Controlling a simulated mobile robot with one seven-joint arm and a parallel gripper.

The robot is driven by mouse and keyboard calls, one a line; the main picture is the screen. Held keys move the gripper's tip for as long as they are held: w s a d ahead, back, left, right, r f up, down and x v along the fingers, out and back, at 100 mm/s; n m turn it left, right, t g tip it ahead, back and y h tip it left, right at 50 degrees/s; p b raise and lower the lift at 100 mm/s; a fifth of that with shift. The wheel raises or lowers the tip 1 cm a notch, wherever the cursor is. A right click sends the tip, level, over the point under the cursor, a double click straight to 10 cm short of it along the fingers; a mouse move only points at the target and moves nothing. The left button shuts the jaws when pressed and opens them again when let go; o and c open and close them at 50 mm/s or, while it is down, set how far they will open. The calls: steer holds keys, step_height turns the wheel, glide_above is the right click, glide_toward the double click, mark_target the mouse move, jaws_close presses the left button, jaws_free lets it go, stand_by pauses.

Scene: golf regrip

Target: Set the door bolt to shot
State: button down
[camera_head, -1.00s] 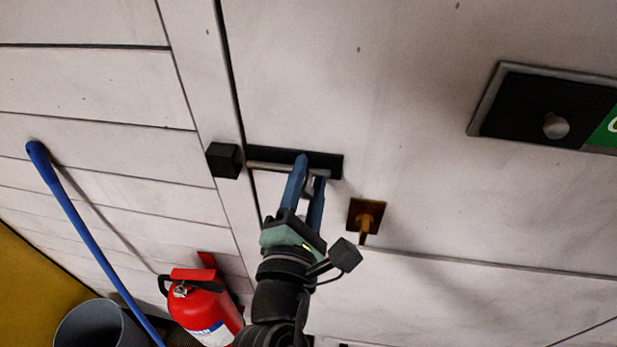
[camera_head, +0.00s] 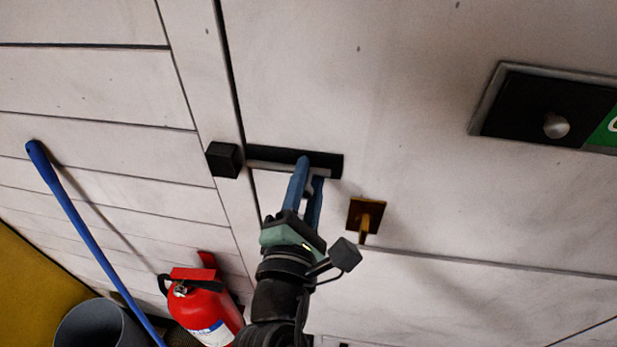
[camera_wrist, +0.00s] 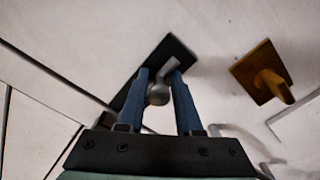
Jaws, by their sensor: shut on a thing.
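The door bolt is a pale metal rod (camera_head: 270,167) along a black backplate (camera_head: 325,160) on the white door. A black keeper block (camera_head: 223,160) stands on the frame to its left, across the door gap. The rod's left end lies close to the keeper; I cannot tell whether it is inside. My gripper (camera_head: 309,168) is at the right part of the bolt. In the wrist view its two blue fingers (camera_wrist: 160,85) are shut on the bolt's round grey knob (camera_wrist: 158,95). The fingers partly hide the rod.
A brass-coloured fitting (camera_head: 365,216) is on the door just right of my gripper. A dark recessed panel with a round knob (camera_head: 556,126) is at upper right. A red extinguisher (camera_head: 203,305), a blue pole (camera_head: 80,220) and a grey bin (camera_head: 95,328) stand at lower left.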

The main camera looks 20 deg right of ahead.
mark_target(277, 169)
stand_by(0.5)
steer(key=w+a, duration=0.1)
steer(key=a, duration=0.1)
steer(key=w+a+b, duration=0.1)
steer(key=a, duration=0.1)
steer(key=shift+w+a, duration=0.1)
steer(key=shift+w, duration=0.25)
steer(key=c, duration=0.7)
jaws_free()
steer(key=shift+w+a, duration=0.1)
